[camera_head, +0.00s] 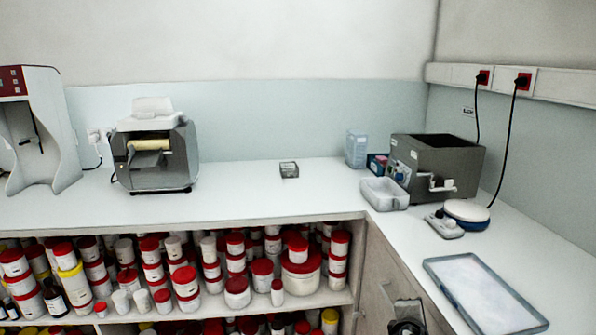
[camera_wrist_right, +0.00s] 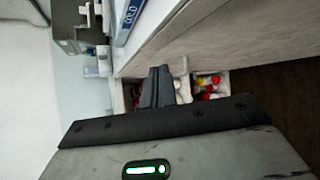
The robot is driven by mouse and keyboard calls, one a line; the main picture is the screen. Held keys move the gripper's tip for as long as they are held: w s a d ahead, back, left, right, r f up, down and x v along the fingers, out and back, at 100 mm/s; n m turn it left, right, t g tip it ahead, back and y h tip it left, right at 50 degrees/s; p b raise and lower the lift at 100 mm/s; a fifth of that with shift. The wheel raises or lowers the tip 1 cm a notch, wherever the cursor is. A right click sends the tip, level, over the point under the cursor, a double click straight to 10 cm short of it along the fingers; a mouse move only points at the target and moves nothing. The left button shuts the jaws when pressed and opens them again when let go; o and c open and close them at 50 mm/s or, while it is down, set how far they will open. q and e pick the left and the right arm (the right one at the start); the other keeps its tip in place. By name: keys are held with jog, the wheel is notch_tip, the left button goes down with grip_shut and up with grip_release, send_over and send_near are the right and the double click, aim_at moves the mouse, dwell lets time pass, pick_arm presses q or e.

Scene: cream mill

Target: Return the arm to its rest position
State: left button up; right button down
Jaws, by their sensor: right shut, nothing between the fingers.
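My right gripper (camera_wrist_right: 157,86) shows in the right wrist view with its two dark fingers together and nothing between them. It is beside the front of the cabinet under the right-hand counter, clear of the countertop. My left arm and gripper are not in view.
The cabinet front (camera_head: 385,262) is close to my right gripper. The counter above holds a shallow tray (camera_head: 433,262), a grey machine (camera_head: 462,160), a clear container (camera_head: 384,194) and a roller mill (camera_head: 155,172). Shelves of red-lidded jars (camera_head: 237,292) lie left. The middle counter is mostly clear.

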jog(key=s+a+f+m+y, duration=0.3)
jog(key=s+f, duration=0.3)
jog(key=s, duration=0.2)
jog(key=s+a+f+m+y, duration=0.3)
jog(key=s+f, duration=0.3)
jog(key=s, duration=0.1)
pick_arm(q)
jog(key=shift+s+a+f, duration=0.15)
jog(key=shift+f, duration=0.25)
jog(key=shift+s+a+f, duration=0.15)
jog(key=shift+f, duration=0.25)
pick_arm(e)
jog(key=s+a+m+g+y, duration=0.1)
jog(key=s+a+m+y, duration=0.2)
jog(key=s+m, duration=0.5)
jog(key=s+a, duration=0.1)
jog(key=s, duration=0.5)
jog(key=shift+y, duration=0.3)
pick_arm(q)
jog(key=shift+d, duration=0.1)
pick_arm(e)
jog(key=shift+s+f, duration=0.1)
jog(key=shift+f, duration=0.05)
